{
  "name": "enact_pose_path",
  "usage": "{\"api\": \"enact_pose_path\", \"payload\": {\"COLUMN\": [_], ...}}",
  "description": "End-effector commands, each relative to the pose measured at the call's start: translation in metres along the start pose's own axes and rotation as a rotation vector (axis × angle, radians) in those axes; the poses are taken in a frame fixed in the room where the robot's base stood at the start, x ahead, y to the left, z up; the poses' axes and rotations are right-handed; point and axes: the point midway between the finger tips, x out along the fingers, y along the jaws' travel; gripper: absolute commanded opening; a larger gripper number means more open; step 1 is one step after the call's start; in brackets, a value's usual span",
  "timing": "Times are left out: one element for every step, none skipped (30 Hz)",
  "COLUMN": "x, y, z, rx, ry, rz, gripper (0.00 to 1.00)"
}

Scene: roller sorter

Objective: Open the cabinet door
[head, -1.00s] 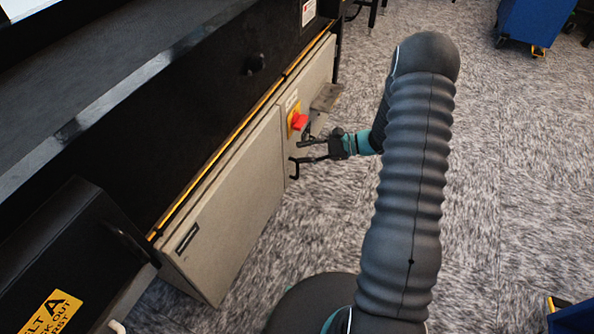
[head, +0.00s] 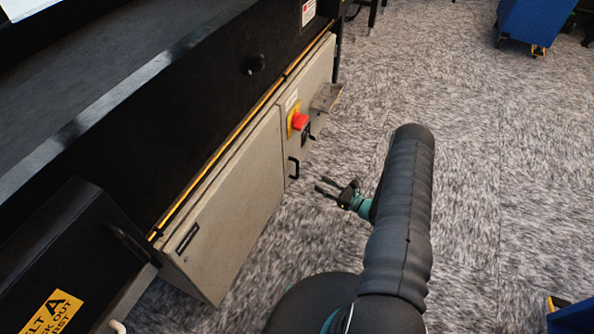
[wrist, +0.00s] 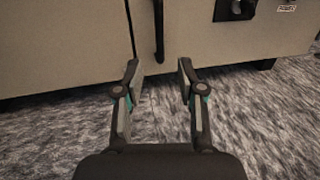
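The cabinet is beige and low, under the black machine. Its long left door panel (head: 225,215) and the shorter right door (head: 318,80) both look shut. A black bar handle (head: 293,168) is on the right door near the seam; it also shows in the wrist view (wrist: 159,30), at the top centre. A red rotary switch on a yellow plate (head: 298,120) sits above the handle. My gripper (head: 322,187) is open and empty, right of the handle and apart from it. In the wrist view its fingers (wrist: 158,75) are spread, with carpet between them, below the handle.
A black box with a yellow warning label (head: 55,312) stands at the left front. A blue cart (head: 535,22) is at the upper right.

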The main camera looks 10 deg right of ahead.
Motion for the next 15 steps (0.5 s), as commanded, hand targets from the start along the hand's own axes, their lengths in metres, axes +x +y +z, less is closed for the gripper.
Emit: {"api": "enact_pose_path", "payload": {"x": [0.009,0.014,0.021,0.027,0.033,0.04,0.046,0.051,0.059,0.065,0.07,0.077,0.083,0.087,0.094], "y": [0.001,0.002,0.002,0.002,0.002,0.002,0.002,0.002,0.002,0.002,0.002,0.002,0.002,0.002,0.002], "z": [0.0,0.0,0.0,0.0,0.0,0.0,0.0,0.0,0.0,0.0,0.001,0.001,0.001,0.0,0.0], "rx": [-0.001,-0.001,-0.001,-0.001,-0.001,0.0,-0.001,-0.001,-0.001,0.0,0.0,-0.001,-0.002,-0.001,-0.001], "ry": [0.0,0.0,0.0,0.001,0.001,0.001,0.001,0.0,0.0,0.0,0.0,0.0,0.0,0.0,0.001], "rz": [0.004,0.005,0.005,0.005,0.006,0.005,0.005,0.005,0.005,0.005,0.005,0.005,0.005,0.004,0.004], "gripper": [0.39,0.39,0.39,0.39,0.39,0.39,0.39,0.39,0.39,0.39,0.39,0.39,0.39,0.39,0.39]}}
